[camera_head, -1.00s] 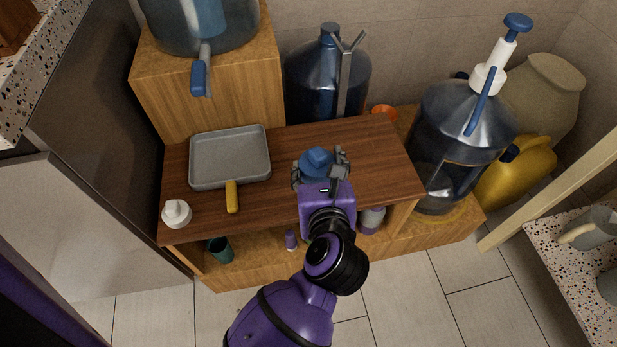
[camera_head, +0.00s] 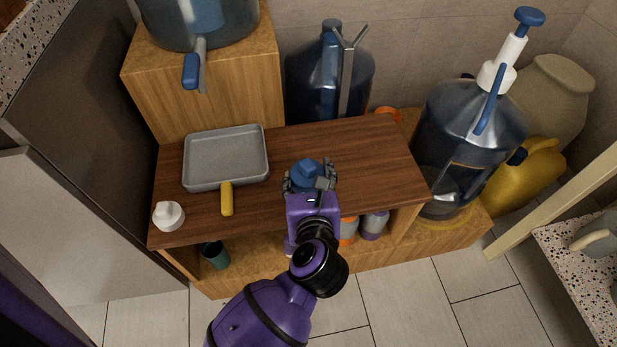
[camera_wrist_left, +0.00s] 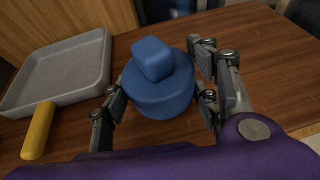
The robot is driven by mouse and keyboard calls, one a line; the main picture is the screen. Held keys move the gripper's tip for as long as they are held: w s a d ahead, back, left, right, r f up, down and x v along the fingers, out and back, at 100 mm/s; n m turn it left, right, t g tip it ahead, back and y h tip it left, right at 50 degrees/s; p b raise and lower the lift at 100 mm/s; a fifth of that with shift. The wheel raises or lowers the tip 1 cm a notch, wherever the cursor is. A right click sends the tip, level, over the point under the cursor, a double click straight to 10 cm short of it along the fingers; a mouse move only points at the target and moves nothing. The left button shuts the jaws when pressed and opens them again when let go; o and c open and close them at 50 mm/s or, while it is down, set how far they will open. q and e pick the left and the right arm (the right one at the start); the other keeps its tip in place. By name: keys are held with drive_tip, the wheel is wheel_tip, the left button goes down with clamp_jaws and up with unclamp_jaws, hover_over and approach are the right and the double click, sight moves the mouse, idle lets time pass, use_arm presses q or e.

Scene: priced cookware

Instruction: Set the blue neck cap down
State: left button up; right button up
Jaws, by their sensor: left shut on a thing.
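The blue neck cap (camera_head: 306,174) is a round blue disc with a block-shaped knob on top. In the left wrist view the cap (camera_wrist_left: 160,88) sits upright between the two fingers, over the brown wooden top. My left gripper (camera_head: 310,185) is shut on the cap from the front side. In the left wrist view the gripper (camera_wrist_left: 163,100) has a finger on each side of it. I cannot tell whether the cap touches the wood, since its underside is hidden. My right gripper is not in view.
The brown wooden top (camera_head: 375,165) is clear to the right of the cap. A grey pan (camera_head: 226,160) with a yellow handle lies to the left, and a white cap (camera_head: 169,216) stands at the front left. Large blue jugs (camera_head: 300,85) (camera_head: 465,125) stand behind and right.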

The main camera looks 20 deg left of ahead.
use_arm(q)
drive_tip(key=shift+f, duration=0.6)
drive_tip(key=o, duration=1)
drive_tip(key=shift+s+f, duration=0.1)
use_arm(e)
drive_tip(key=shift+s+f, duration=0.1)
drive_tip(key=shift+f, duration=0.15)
